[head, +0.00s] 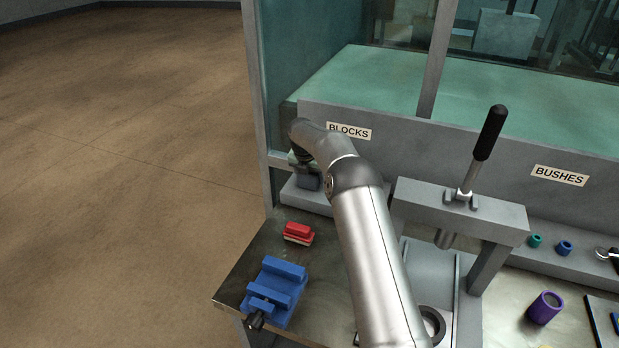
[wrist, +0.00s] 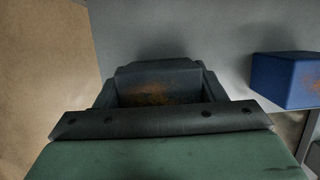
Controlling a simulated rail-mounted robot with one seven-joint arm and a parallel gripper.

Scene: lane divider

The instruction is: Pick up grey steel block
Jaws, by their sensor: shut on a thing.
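My gripper (head: 304,164) is at the far left end of the shelf by the BLOCKS label, reaching down at the end of my arm. In the wrist view a grey steel block (wrist: 158,88) with a rust-brown patch sits between the jaws, and my gripper is shut on it. Dark jaw parts border the block at its sides, and a dark bolted bar covers its near edge. In the head view the block is small and dark, and I cannot clearly separate it from the gripper. I cannot tell whether it touches the shelf.
A blue block (wrist: 290,80) stands close on the right in the wrist view. A lever press (head: 460,210) stands right of my arm. A glass partition rises behind the shelf.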

